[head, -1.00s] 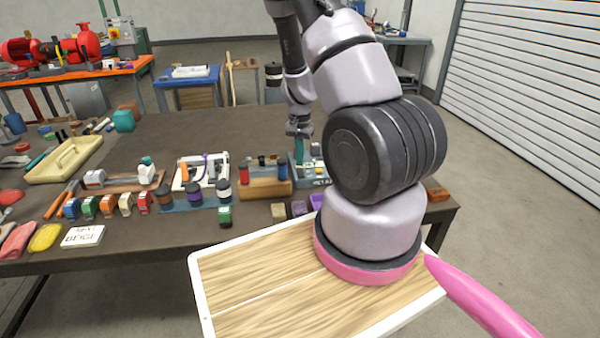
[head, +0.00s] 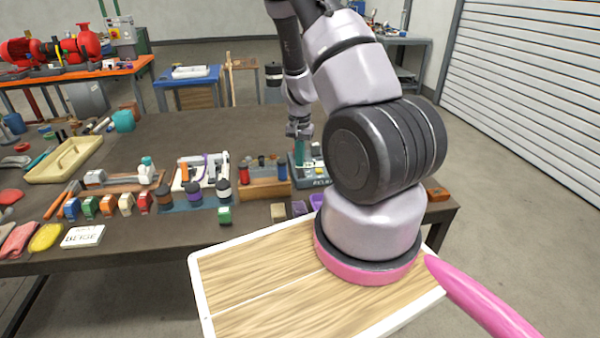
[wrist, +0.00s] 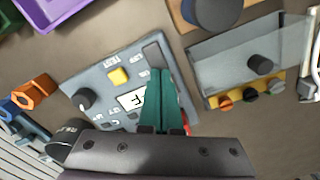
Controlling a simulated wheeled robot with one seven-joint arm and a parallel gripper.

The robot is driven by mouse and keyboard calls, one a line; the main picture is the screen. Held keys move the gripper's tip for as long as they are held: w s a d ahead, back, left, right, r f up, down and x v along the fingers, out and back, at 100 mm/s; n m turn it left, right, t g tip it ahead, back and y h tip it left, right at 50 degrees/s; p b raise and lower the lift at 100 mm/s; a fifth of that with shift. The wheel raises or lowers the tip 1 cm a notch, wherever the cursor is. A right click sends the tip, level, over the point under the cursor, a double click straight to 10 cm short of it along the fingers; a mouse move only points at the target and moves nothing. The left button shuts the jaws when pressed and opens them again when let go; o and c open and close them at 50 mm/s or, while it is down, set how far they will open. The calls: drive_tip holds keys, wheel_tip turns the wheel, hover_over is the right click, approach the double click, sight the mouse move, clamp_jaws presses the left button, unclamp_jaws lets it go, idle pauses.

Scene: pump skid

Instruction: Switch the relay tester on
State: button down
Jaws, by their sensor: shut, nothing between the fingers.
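The relay tester (wrist: 100,80) is a grey box on the bench. In the wrist view its face carries a yellow button (wrist: 119,77) by the word TEST, a black knob (wrist: 84,99), a white label or display (wrist: 131,100) and a dark slot-like part (wrist: 154,57). The tester also shows in the head view (head: 318,182), partly behind my arm. My gripper (wrist: 161,72) has its teal fingers shut and empty, over the tester's right part, tips near the dark part. Whether they touch it I cannot tell. A red part (wrist: 187,122) is mostly hidden behind the fingers.
A clear-lidded grey box (wrist: 240,65) with a black knob and coloured buttons is close right of the tester. A purple bin (wrist: 62,12) and an orange hex part (wrist: 36,92) lie left. A wooden rack (head: 262,188) stands beside the tester in the head view. The bench behind is clear.

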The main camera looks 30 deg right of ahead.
sight(300, 169)
drive_tip(key=shift+f, duration=0.75)
drive_tip(key=shift+r, duration=3.55)
